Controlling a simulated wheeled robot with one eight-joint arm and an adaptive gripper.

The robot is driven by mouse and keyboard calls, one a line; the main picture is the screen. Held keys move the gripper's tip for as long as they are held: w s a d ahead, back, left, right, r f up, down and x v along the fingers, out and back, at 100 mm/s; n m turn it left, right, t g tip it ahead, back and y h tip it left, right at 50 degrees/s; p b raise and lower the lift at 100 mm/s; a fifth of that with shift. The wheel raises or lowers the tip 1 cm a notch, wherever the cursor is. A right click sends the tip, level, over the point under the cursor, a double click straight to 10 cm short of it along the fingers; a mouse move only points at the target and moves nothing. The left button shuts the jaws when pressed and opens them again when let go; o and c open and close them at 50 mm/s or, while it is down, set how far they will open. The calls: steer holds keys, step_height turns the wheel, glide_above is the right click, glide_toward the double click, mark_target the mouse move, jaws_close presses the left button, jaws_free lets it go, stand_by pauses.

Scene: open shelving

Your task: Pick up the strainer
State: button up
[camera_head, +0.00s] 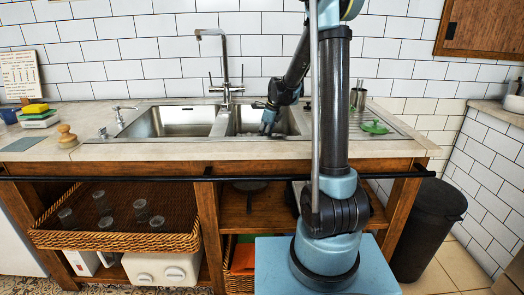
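A small green object (374,127) with a raised middle lies on the ribbed drainboard to the right of the sink; it may be the strainer, but it is too small to be sure. My arm reaches over the right sink basin (247,119). My gripper (267,129) points down at that basin, well left of the green object. The fingers are small and dark, so I cannot tell whether they are open or hold anything. The bottom of the right basin is partly hidden by the arm and the sink rim.
A tall faucet (225,70) stands behind the sink. A dark utensil cup (358,98) stands behind the green object. Sponges (38,115) and a wooden brush (66,136) are at the left. A dark rail (130,175) runs along the counter front. A black bin (428,225) stands at the right.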

steer(key=shift+x, duration=1.35)
jaws_close()
